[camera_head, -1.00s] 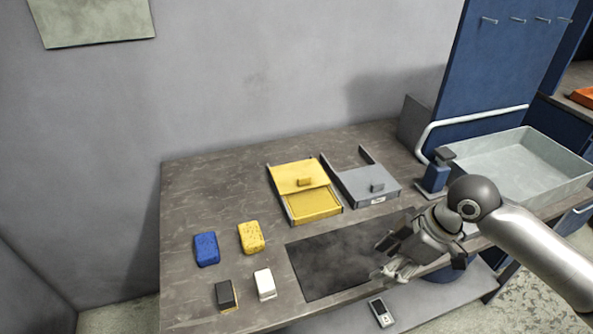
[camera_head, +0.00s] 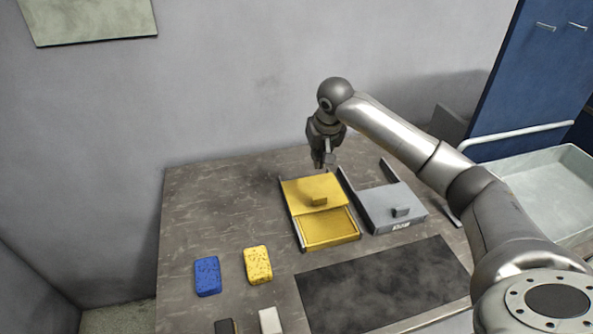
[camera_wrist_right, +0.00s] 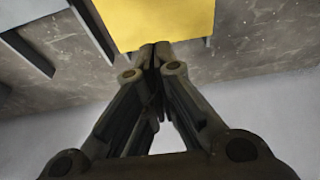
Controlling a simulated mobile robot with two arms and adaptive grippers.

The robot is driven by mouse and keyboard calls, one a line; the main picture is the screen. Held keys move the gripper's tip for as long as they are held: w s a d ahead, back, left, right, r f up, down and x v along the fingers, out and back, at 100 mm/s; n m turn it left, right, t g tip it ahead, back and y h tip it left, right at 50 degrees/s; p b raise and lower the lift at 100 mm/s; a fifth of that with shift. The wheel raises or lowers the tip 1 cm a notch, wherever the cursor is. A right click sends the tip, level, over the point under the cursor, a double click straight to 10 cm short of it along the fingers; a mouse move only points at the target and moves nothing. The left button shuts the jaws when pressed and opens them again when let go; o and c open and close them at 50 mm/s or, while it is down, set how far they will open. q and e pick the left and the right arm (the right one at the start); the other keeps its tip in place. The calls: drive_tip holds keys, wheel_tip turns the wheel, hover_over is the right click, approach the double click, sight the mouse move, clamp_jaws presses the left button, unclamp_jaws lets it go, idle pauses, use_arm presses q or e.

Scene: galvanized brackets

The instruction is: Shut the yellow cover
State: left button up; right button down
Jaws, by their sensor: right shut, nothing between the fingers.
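The yellow cover (camera_head: 312,190) is a flat sliding plate with a small yellow knob, on a yellow box (camera_head: 330,228) with side rails. It lies over the back part of the box, and the front part is uncovered. My right gripper (camera_head: 322,164) is shut and empty, pointing down just behind the cover's back edge. In the right wrist view, the fingertips (camera_wrist_right: 155,48) are at the edge of the yellow cover (camera_wrist_right: 160,20); whether they touch it I cannot tell. My left gripper is not in view.
A grey box with a grey cover (camera_head: 388,204) stands right of the yellow one. A blue sponge (camera_head: 207,276) and a yellow sponge (camera_head: 257,265) lie to the left. A dark mat (camera_head: 385,285) lies in front. A grey tray (camera_head: 550,195) is at the right.

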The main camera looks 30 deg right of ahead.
drive_tip(key=p, duration=0.2)
hover_over(316, 192)
drive_tip(key=w, duration=0.2)
drive_tip(key=f, duration=0.8)
drive_tip(key=shift+w+d+f, duration=0.1)
drive_tip(key=shift+d+f, duration=0.15)
drive_tip(key=shift+f, duration=0.1)
drive_tip(key=shift+s, duration=0.2)
drive_tip(key=s+p, duration=0.1)
drive_tip(key=s, duration=0.2)
drive_tip(key=shift+s+a+p, duration=0.1)
drive_tip(key=shift+a+p, duration=0.25)
drive_tip(key=shift+a, duration=0.05)
drive_tip(key=shift+s+a+f, duration=0.1)
drive_tip(key=shift+f, duration=0.05)
